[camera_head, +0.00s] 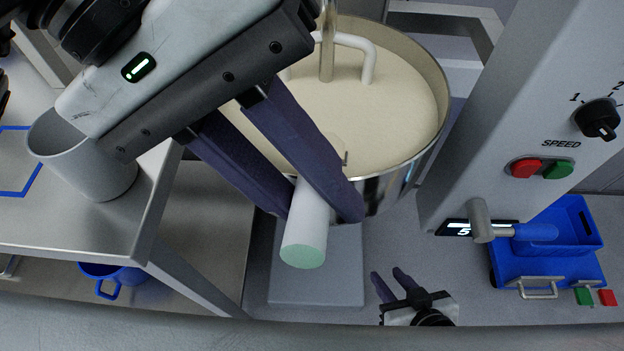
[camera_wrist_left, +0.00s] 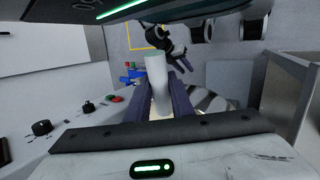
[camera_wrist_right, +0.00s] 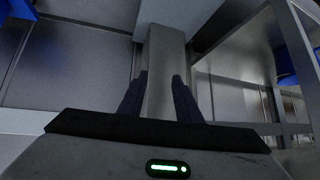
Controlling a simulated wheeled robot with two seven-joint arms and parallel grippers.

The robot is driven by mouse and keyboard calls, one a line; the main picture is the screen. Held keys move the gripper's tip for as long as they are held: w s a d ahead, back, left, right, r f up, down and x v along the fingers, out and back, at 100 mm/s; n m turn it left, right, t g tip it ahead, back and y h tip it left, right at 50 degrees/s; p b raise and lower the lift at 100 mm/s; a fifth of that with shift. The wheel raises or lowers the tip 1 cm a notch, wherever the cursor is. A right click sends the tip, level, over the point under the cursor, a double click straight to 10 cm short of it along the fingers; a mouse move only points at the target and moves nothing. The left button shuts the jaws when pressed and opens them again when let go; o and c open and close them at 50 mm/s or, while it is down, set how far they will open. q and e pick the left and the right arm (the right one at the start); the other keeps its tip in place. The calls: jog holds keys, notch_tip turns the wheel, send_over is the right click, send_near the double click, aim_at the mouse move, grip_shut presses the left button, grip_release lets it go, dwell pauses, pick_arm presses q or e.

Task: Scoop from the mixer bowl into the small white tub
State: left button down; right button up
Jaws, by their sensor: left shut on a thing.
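The mixer bowl (camera_head: 437,82) is a metal bowl filled with a pale cream mass, with the mixer's white hook in it. My left gripper (camera_head: 322,212) is shut on the white handle of the scoop (camera_head: 305,226), which has a pale green end cap. The handle also shows between the fingers in the left wrist view (camera_wrist_left: 158,85). The handle slants over the bowl's near rim; the scoop's far end is mostly hidden by my gripper. The white tub (camera_head: 95,165) stands on the steel table at the left. My right gripper (camera_head: 391,285) is open and empty, low in front of the mixer.
The mixer column (camera_head: 500,110) with a speed knob and red and green buttons stands right of the bowl. A blue crate (camera_head: 560,235) sits lower right. A blue cup (camera_head: 110,278) is on the table's lower shelf. A blue outline (camera_head: 15,175) marks the tabletop.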

pick_arm(q)
jog(key=shift+r+p, duration=0.7)
jog(key=shift+r, duration=0.55)
jog(key=shift+r+p, duration=0.8)
jog(key=shift+r, duration=0.55)
notch_tip(320, 180, up, 2)
jog(key=shift+p, duration=0.55)
jog(key=shift+r+p, duration=0.6)
jog(key=shift+r, duration=0.35)
jog(key=shift+r+p, duration=0.55)
jog(key=shift+r, duration=0.45)
pick_arm(e)
jog(key=r, duration=0.1)
jog(key=d+r, duration=0.1)
jog(key=r, duration=0.1)
jog(key=shift+s+d+r, duration=0.25)
jog(key=shift+s+r, duration=0.05)
jog(key=shift+s, duration=0.1)
jog(key=shift+r, duration=0.1)
